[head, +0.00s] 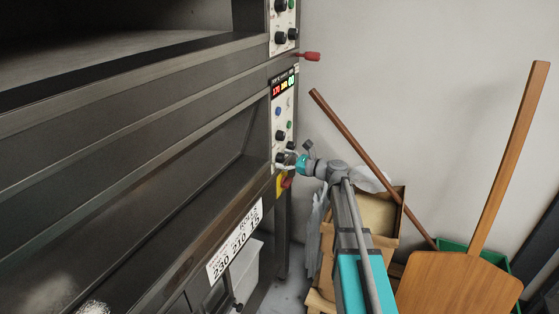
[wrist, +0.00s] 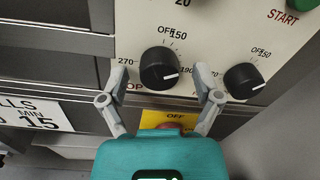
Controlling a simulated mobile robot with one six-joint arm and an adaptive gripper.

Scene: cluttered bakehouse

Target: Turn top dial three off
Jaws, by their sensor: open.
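A large black dial (wrist: 160,68) sits between the fingers of my gripper (wrist: 159,82) in the wrist view. Its white pointer line points right, towards the 190 side and away from the OFF mark above it. Red letters ending in "OP" show below left of it, partly hidden by a finger. My gripper is open, with a finger on each side of the dial; I cannot tell whether they touch it. In the head view my gripper (head: 286,161) is at the bottom of the lower control panel (head: 282,112) and partly hides the dials there.
A smaller black dial (wrist: 243,80) stands to the right of the gripper. A yellow plate (wrist: 163,119) marked OFF, with a red knob, lies below. A red handle (head: 310,56) sticks out above. A wooden peel (head: 460,284) and boxes (head: 379,214) crowd the right side.

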